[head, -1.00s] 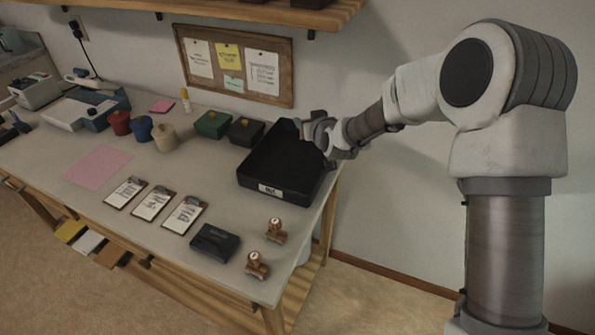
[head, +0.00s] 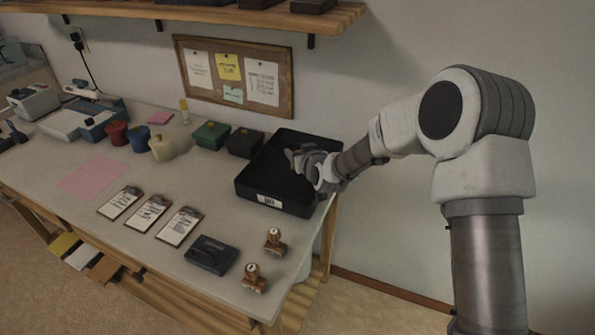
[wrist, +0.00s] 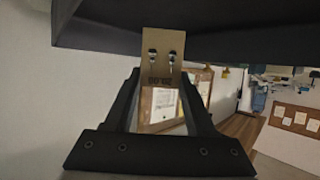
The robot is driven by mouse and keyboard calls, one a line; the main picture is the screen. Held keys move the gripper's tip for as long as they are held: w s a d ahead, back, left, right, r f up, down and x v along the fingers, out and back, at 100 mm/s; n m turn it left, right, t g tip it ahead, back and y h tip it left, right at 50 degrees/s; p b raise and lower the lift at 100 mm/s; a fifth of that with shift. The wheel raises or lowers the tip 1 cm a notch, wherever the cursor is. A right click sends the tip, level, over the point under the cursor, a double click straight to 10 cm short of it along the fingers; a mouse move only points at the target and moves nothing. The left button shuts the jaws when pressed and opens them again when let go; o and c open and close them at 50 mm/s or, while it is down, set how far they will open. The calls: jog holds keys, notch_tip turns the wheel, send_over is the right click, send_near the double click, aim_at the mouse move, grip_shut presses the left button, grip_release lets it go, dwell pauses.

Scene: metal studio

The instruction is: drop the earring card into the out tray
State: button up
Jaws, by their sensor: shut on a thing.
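The out tray (head: 262,177) is a black open box with a white label on its front wall, at the back right of the table. My gripper (head: 298,160) is over the right part of the tray in the head view. In the wrist view my gripper (wrist: 160,88) is shut on the earring card (wrist: 159,70), a small tan card with two dark, silvery earrings. The card sticks out beyond the fingertips. A dark wall, apparently the tray (wrist: 220,44), lies across the top there. I cannot make out the card in the head view.
Lidded pots and boxes, including a green box (head: 211,135) and a black box (head: 245,142), stand left of the tray. A pinboard (head: 235,80) hangs behind.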

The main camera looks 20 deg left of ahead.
jog(key=o, duration=1.4)
jog(key=shift+c, duration=0.2)
jog(key=p+v, duration=0.1)
jog(key=v, duration=1.6)
jog(key=shift+s, duration=0.2)
jog(key=shift+r, duration=0.15)
